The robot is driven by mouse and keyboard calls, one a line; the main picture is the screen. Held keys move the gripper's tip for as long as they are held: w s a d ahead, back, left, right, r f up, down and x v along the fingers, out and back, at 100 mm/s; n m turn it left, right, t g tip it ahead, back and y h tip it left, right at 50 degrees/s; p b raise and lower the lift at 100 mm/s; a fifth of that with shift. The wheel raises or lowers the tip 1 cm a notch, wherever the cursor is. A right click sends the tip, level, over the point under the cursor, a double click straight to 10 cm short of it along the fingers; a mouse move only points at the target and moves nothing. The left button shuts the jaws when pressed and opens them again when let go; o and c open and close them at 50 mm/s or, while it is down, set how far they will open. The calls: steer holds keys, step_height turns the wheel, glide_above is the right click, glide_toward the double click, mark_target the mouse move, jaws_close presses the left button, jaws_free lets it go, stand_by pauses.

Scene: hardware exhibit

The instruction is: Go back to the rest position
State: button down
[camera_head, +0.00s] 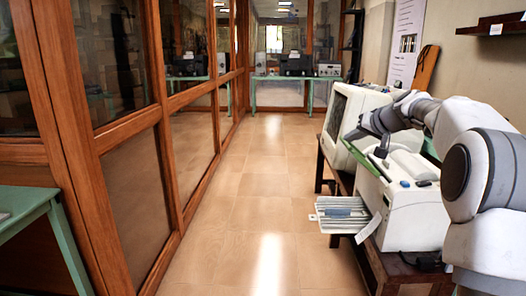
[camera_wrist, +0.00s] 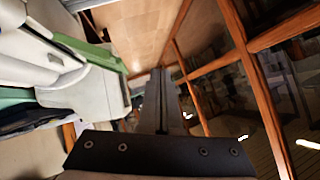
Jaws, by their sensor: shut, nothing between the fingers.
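My gripper (camera_wrist: 159,75) shows in the wrist view with its two dark fingers together and nothing between them. Beyond the fingertips are the tan floor and a wood-framed glass partition. In the head view my arm reaches in from the right, over a white machine (camera_head: 412,218) with a green edge. The gripper's fingertips cannot be made out clearly there. The white machine also shows at the left of the wrist view (camera_wrist: 88,97), apart from the fingers.
An open drawer (camera_head: 345,226) juts from the machine towards the aisle. A boxy old monitor (camera_head: 336,115) stands behind it. The glass partition (camera_head: 134,195) lines the left, with a green table (camera_head: 22,204) in front. The tiled floor (camera_head: 262,190) between is clear.

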steer(key=s+a+n+g, duration=0.1)
steer(key=s+a, duration=0.3)
steer(key=s, duration=0.3)
steer(key=s+a+g+h, duration=0.1)
steer(key=s+a, duration=0.2)
steer(key=s, duration=0.4)
steer(key=s+a+n+g, duration=0.1)
steer(key=s+a, duration=0.3)
steer(key=s, duration=0.2)
steer(key=s+f+g+h, duration=0.1)
steer(key=s+f, duration=0.3)
steer(key=s, duration=0.5)
steer(key=s+f+g+h+p, duration=0.1)
steer(key=s+f, duration=0.2)
steer(key=s, duration=0.6)
steer(key=s+f+h, duration=0.1)
steer(key=s+f, duration=0.3)
steer(key=s, duration=0.5)
step_height(320, 180, up, 27)
steer(key=p, duration=2.7)
steer(key=shift+w+a+r, duration=0.15)
steer(key=shift+a+r, duration=0.05)
steer(key=shift+a, duration=0.15)
